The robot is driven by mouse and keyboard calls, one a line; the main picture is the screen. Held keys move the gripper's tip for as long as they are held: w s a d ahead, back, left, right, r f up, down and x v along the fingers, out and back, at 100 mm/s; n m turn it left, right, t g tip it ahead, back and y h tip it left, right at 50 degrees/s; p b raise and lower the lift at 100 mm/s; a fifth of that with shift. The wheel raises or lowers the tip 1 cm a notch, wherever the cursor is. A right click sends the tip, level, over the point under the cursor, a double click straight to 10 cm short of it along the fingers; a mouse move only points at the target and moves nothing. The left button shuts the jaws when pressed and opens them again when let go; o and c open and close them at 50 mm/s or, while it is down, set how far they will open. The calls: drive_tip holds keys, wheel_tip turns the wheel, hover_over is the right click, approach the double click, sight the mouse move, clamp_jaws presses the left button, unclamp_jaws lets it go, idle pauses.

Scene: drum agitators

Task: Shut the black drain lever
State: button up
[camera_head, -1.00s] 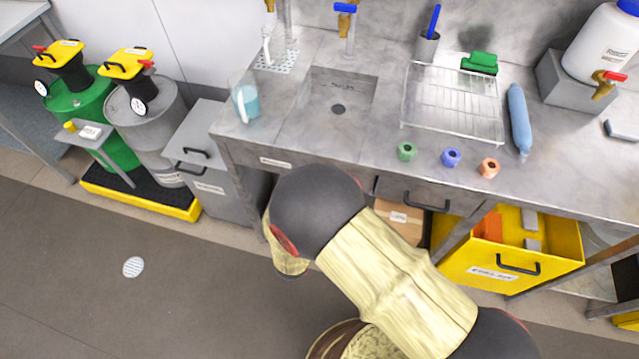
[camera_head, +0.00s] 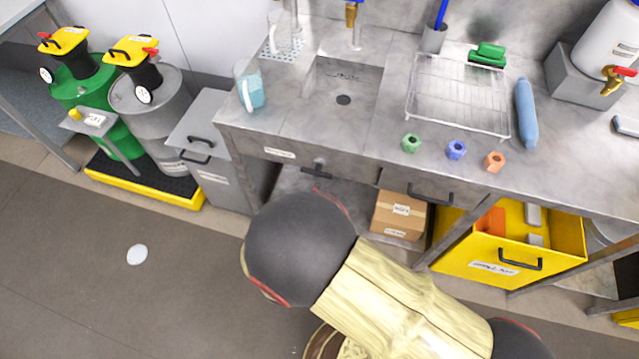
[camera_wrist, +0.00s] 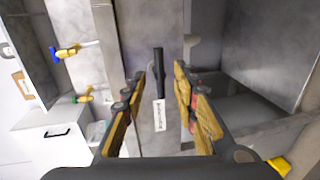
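The black drain lever (camera_head: 317,173) shows under the sink basin in the head view, just above my rounded dark arm joint. In the wrist view the black lever (camera_wrist: 158,70) is a short bar ahead of my gripper, seen between the two fingers. A white label tag (camera_wrist: 159,115) shows at the lever's lower end in that view. My gripper (camera_wrist: 160,78) is open with nothing held, its fingers apart on either side of the lever's line. I cannot tell how deep the lever sits between the tips. My arm hides the gripper in the head view.
The sink (camera_head: 343,99) is set in the steel counter (camera_head: 375,142). Below it stand a cardboard box (camera_head: 399,216) and a yellow bin (camera_head: 497,267), right of my arm. A grey cabinet (camera_head: 225,178) stands left. Open floor (camera_head: 80,250) lies at the front left.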

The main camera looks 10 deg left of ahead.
drive_tip(key=v, duration=0.3)
idle(0.7)
